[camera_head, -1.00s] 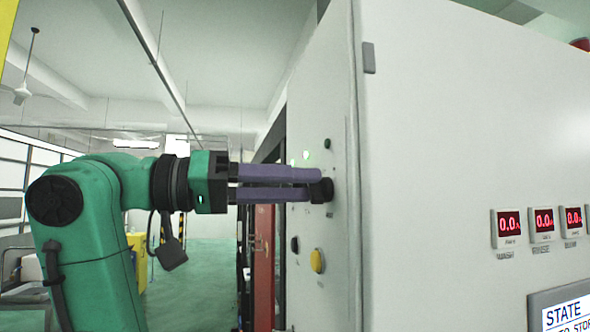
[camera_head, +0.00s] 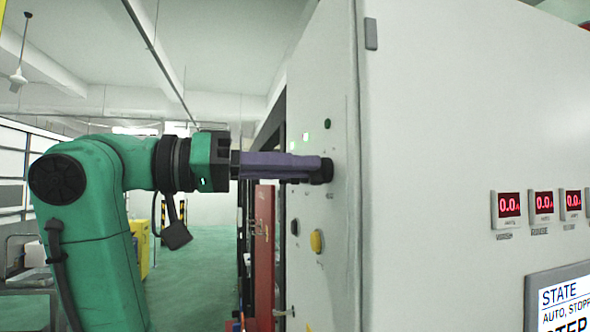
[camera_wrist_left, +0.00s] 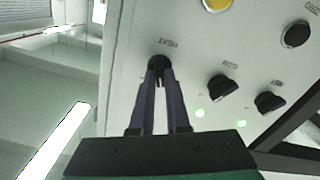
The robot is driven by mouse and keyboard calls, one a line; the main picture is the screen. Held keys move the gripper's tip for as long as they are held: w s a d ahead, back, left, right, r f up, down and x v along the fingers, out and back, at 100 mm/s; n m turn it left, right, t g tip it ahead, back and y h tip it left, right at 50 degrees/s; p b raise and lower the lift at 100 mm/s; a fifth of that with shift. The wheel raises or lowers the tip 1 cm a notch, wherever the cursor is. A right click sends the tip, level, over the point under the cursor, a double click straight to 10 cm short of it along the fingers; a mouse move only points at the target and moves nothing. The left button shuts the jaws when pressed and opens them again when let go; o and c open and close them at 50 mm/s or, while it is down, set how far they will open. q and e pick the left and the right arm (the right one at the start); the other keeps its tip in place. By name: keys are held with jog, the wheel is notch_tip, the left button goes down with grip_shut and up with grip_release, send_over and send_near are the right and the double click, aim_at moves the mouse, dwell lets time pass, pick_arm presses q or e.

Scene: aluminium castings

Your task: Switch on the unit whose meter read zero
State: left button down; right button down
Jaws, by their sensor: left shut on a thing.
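My left gripper (camera_head: 322,168) is shut on a black rotary knob (camera_head: 328,171) on the side of a pale cabinet. In the left wrist view the fingers (camera_wrist_left: 158,70) close around this knob (camera_wrist_left: 158,61), and an upside-down label beside it seems to read HEAT. Two more black knobs (camera_wrist_left: 222,88) (camera_wrist_left: 270,102) stand beside it, apart from the fingers. My right gripper is out of view.
Below the held knob are a yellow button (camera_head: 316,241) and a black button (camera_head: 294,227). A green lamp (camera_head: 305,137) is lit above, near a dark green one (camera_head: 327,124). A state screen (camera_head: 566,296) is at lower right. Open floor (camera_head: 195,280) lies left of the cabinet.

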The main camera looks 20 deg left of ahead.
pick_arm(q)
jog(key=m+b, duration=0.1)
jog(key=m, duration=0.9)
jog(key=shift+s+d, duration=0.1)
jog(key=shift+s, duration=0.05)
jog(key=shift+m, duration=0.4)
jog(key=c, duration=0.9)
grip_release()
